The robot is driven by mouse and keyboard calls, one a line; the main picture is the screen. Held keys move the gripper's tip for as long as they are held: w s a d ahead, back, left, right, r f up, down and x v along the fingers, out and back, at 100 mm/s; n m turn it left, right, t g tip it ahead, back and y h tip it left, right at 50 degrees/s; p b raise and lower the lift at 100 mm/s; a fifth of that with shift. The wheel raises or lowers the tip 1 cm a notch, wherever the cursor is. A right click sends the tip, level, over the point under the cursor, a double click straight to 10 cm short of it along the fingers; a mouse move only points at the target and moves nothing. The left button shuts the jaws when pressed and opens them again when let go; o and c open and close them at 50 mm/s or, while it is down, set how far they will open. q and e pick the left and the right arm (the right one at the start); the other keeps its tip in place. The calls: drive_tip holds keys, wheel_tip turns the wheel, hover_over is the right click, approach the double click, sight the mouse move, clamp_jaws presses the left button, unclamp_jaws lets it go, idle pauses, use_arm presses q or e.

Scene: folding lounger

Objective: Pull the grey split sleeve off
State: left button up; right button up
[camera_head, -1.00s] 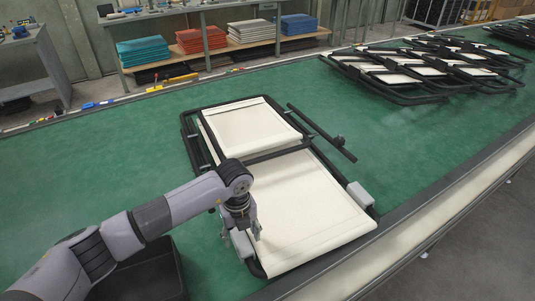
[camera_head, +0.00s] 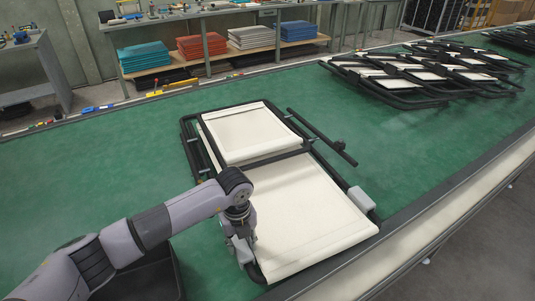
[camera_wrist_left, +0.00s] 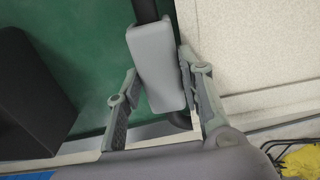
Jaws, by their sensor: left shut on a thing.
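The folding lounger with cream fabric (camera_head: 300,215) and a black tube frame lies on the green belt. A grey split sleeve (camera_head: 243,250) sits on the frame's near left tube; in the left wrist view the grey sleeve (camera_wrist_left: 158,65) is around the black tube. My left gripper (camera_head: 238,242) is shut on this sleeve from above; in the wrist view its fingers (camera_wrist_left: 157,78) stand on either side of it. A second grey sleeve (camera_head: 361,199) is on the frame's right side, apart from the gripper. My right gripper is not in view.
A dark bin (camera_head: 140,275) stands at the lower left, beside my left arm. A loose-looking black bar (camera_head: 322,138) lies along the lounger's right side. Several folded frames (camera_head: 430,72) lie farther along the belt. The belt left of the lounger is clear.

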sight(241, 245)
use_arm(q)
clamp_jaws()
drive_tip(key=shift+r, duration=0.1)
idle(0.4)
drive_tip(key=shift+r, duration=0.25)
idle(0.6)
drive_tip(key=shift+r+p, duration=1.25)
drive_tip(key=shift+r, duration=0.1)
drive_tip(key=shift+r+p, duration=0.9)
drive_tip(key=shift+r, duration=0.45)
wheel_tip(241, 245, up, 6)
drive_tip(key=p, duration=0.4)
